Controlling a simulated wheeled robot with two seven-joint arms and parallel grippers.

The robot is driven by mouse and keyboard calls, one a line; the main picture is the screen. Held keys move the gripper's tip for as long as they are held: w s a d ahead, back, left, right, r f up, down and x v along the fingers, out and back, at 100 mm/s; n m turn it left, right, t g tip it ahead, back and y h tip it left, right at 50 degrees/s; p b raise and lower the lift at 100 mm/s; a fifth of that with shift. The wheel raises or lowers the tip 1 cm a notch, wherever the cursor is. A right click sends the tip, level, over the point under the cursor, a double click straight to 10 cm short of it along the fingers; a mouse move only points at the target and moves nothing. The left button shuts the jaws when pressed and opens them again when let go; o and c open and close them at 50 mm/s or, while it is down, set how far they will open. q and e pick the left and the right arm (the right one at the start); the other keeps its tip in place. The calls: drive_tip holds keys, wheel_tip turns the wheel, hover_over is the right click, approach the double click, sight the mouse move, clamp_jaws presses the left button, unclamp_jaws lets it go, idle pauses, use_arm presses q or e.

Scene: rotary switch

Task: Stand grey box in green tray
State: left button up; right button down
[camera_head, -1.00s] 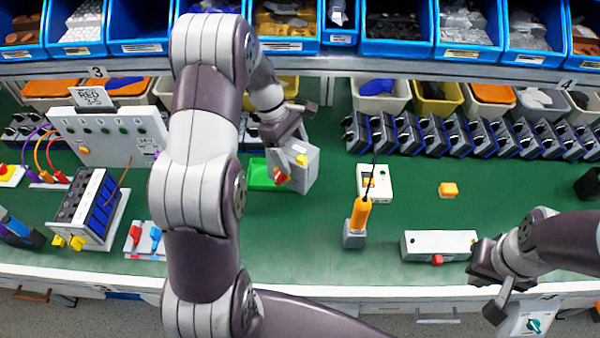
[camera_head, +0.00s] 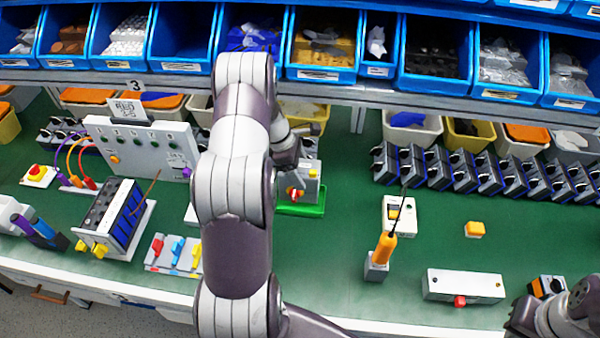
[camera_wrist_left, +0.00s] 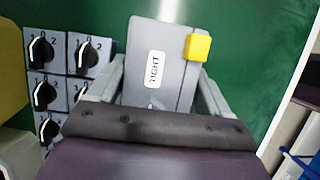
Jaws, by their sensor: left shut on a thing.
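The grey box (camera_head: 310,185) has a red knob and a yellow part on its front in the head view. It is upright at the green tray (camera_head: 300,211), whose front rim shows below it. I cannot tell whether its base touches the tray floor. My left gripper (camera_head: 303,150) is shut on the grey box from above and behind. In the left wrist view the box (camera_wrist_left: 150,55), with a white label and a yellow knob, sits between the two fingers. My right gripper (camera_head: 522,318) is at the bottom right, partly cut off, its fingers unclear.
A panel with numbered lamps (camera_head: 140,145) and a blue-black module (camera_head: 115,215) stand left. An orange-handled tool (camera_head: 384,248), a white switch box (camera_head: 399,215) and a grey red-button box (camera_head: 463,287) lie right. Black switches (camera_head: 460,170) line the back. Green mat between is clear.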

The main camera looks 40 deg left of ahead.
use_arm(q)
drive_tip(key=shift+d+f, duration=0.1)
drive_tip(key=shift+f, duration=0.6)
drive_tip(key=shift+c, duration=0.5)
drive_tip(key=shift+s+d+f, duration=0.15)
drive_tip(key=shift+s+f, duration=0.15)
drive_tip(key=shift+f, duration=0.2)
drive_tip(key=c, duration=0.5)
drive_tip(key=o, duration=1.9)
drive_tip(key=shift+c, duration=0.2)
drive_tip(key=shift+w+a+f, duration=0.2)
drive_tip(key=shift+w+a, duration=0.05)
drive_tip(key=shift+w, duration=0.1)
drive_tip(key=v, duration=0.5)
drive_tip(key=b+v, duration=0.1)
drive_tip(key=v, duration=0.1)
drive_tip(key=shift+d+r, duration=0.25)
drive_tip(key=shift+r, duration=0.25)
drive_tip(key=s+d+r+m+y, duration=0.2)
drive_tip(key=s+d+r+m, duration=0.2)
drive_tip(key=s+d+m, duration=0.3)
drive_tip(key=s+d+r+m+y, duration=0.1)
drive_tip(key=s+d+r+m, duration=0.3)
drive_tip(key=d+m, duration=1)
drive_tip(key=s+m, duration=0.3)
drive_tip(key=shift+s+d+r+g+y, duration=0.25)
drive_tip(key=shift+s+d+g+y, duration=0.1)
drive_tip(key=shift+s+g+y, duration=0.05)
